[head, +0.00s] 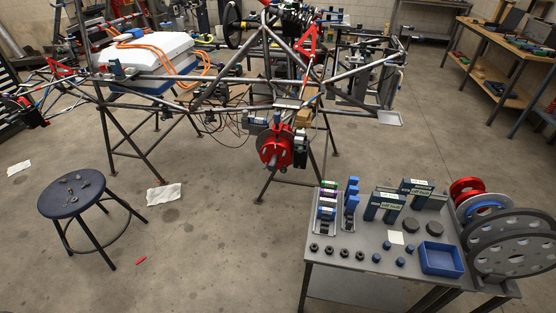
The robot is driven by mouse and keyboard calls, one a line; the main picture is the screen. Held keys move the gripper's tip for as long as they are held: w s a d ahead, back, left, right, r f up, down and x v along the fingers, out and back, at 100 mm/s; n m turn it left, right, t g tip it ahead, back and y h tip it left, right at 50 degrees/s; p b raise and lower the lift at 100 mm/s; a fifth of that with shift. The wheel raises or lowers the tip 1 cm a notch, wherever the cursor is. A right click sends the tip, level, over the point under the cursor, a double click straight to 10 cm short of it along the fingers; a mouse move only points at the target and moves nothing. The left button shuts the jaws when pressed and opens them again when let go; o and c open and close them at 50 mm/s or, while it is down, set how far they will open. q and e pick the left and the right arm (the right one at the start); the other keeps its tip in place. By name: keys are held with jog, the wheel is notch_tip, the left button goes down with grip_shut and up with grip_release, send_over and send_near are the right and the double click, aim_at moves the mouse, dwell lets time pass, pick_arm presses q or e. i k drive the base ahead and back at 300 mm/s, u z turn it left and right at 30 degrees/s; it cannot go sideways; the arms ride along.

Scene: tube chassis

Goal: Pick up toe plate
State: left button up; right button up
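Neither of my grippers shows in the head view. I cannot tell for certain which thing is the toe plate. Large grey round plates with holes (512,257) stand tilted at the right end of the grey work table (335,277), partly overlapping and cut by the picture's right edge. Behind them are a red ring-shaped part (467,188) and a blue one (485,212). The tube chassis (230,79) stands behind, with a red hub (273,147) at its near corner.
The table holds an open blue tray (440,260), several blue-and-grey boxes and small dark round parts. A dark blue stool (72,192) with small parts stands at left. Two white cloths and a red item (141,260) lie on the floor. The floor between stool and table is mostly clear.

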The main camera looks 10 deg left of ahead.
aim_at(424, 198)
jog(key=k, duration=0.5)
jog(key=z, duration=1.5)
jog(key=i, duration=1.35)
jog(key=u, duration=2)
